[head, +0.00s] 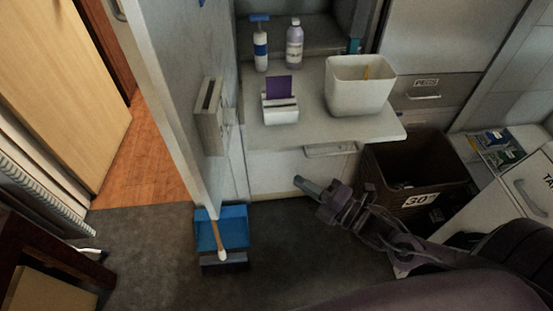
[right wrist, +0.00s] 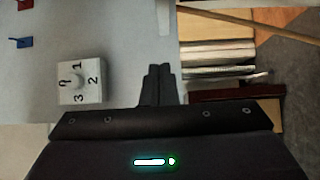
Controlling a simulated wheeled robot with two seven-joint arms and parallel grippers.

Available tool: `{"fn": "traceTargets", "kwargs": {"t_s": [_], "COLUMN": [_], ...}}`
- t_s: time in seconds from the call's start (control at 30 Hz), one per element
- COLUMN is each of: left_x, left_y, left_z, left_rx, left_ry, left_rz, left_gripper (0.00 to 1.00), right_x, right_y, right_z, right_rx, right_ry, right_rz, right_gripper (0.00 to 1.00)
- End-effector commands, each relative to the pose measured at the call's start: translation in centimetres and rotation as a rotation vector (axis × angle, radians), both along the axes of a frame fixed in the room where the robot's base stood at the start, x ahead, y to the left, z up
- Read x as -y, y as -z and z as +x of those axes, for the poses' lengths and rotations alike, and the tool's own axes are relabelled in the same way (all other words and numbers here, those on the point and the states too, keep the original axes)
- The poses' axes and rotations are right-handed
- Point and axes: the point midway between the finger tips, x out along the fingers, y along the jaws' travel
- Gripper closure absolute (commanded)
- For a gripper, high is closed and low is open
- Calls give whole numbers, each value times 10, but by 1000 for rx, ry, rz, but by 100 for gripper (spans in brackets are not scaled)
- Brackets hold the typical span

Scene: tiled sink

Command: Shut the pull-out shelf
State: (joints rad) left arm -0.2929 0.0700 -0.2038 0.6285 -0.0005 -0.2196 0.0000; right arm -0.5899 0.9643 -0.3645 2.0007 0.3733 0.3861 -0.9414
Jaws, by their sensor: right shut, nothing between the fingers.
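The pull-out shelf (head: 320,129) is a pale board that sticks out from the cabinet recess in the head view, with a handle (head: 332,149) under its front edge. My right gripper (head: 304,186) is below and in front of the shelf, apart from it, with its fingers pointing left. In the right wrist view its two fingers (right wrist: 158,84) are together with nothing between them. The shelf does not show in that view. My left gripper is not in view.
On the shelf stand a white bin (head: 358,88) and a small white box (head: 280,104) with a purple card. Two bottles stand behind. A dark crate (head: 420,165) stands right of my gripper. A blue dustpan (head: 222,226) is on the floor left.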

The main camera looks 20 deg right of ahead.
Motion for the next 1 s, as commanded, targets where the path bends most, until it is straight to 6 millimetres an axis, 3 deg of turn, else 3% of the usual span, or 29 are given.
{"fn": "traceTargets", "kwargs": {"t_s": [0.4,0.6,1.0], "left_x": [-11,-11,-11], "left_y": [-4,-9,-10], "left_z": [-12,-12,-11], "left_rx": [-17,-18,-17], "left_ry": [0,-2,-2], "left_rz": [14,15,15], "left_gripper": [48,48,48], "right_x": [-38,-31,-28], "right_y": [-2,-1,1], "right_z": [64,91,100], "right_rx": [2,0,-4], "right_ry": [4,3,1], "right_rz": [2,0,1], "right_gripper": [100,100,100]}}
